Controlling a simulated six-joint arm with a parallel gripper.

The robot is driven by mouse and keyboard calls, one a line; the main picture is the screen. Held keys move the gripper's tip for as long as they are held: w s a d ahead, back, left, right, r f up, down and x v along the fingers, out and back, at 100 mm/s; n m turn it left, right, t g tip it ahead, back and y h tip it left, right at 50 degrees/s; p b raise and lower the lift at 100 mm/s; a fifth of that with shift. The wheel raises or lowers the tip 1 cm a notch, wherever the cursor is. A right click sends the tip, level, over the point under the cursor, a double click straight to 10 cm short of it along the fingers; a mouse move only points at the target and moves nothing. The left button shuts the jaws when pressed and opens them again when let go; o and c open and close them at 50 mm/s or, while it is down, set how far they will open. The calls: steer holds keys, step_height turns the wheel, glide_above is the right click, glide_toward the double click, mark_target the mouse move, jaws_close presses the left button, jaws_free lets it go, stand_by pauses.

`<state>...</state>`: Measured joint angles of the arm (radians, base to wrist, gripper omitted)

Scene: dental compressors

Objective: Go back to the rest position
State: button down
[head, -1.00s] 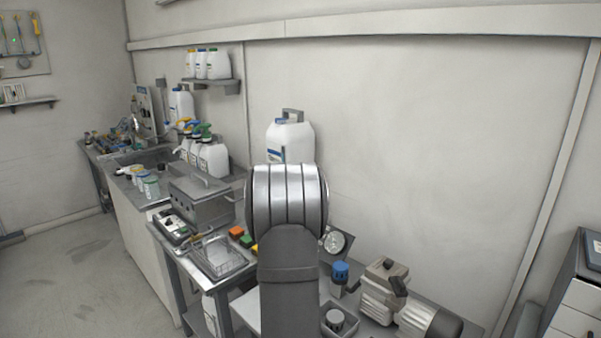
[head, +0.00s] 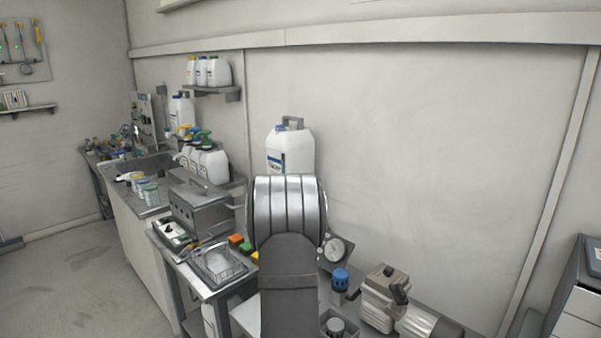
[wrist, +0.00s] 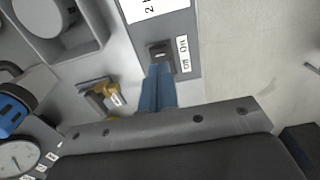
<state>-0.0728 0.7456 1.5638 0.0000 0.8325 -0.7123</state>
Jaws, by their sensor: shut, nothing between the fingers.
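My gripper (wrist: 158,88) shows in the wrist view as blue fingers pressed together, with nothing between them. Its tips are close to a dark switch (wrist: 160,52) marked On and Off on a grey panel; I cannot tell whether they touch it. In the head view my own arm fills the lower middle and hides the gripper. A brass valve (wrist: 102,97) with a small tag is left of the fingers in the wrist view.
A gauge (head: 335,248), a blue-capped part (head: 340,278) and a compressor (head: 385,298) are right of my arm on the bench. A wire basket (head: 218,262) is to the left. A white canister (head: 290,150) stands behind. The floor at left is clear.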

steer(key=shift+f, duration=1.5)
steer(key=shift+r, duration=0.1)
step_height(320, 180, up, 6)
steer(key=shift+r, duration=0.25)
step_height(320, 180, down, 7)
steer(key=shift+r, duration=0.2)
steer(key=w+a+r, duration=0.1)
steer(key=r, duration=0.7)
steer(key=w+a+r+g+h, duration=0.1)
steer(key=w+a+r, duration=0.1)
steer(key=r, duration=0.7)
steer(key=shift+a, duration=0.1)
